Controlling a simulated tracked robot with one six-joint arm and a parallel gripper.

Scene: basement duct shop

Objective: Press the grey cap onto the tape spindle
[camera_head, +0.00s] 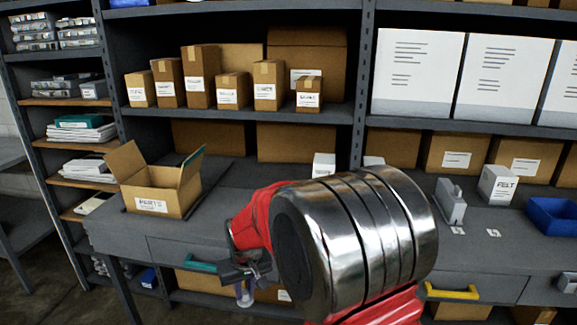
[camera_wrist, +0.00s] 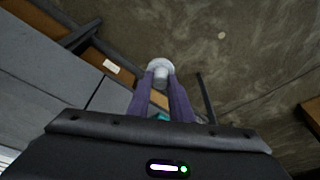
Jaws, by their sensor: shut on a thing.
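My gripper (camera_head: 245,290) hangs just in front of the workbench's front edge, left of the middle in the head view. In the wrist view its two purple fingers (camera_wrist: 161,84) are shut on the grey cap (camera_wrist: 160,66), a pale round piece with a wide flange and a narrower stem. The cap is held clear of any surface, with the floor behind it.
An open cardboard parts box (camera_head: 160,196) stands on the left of the bench (camera_head: 215,215). A white felt box (camera_head: 497,185) and a blue bin (camera_head: 552,217) stand at the right. Shelves with several cartons rise behind. My arm hides the bench's middle.

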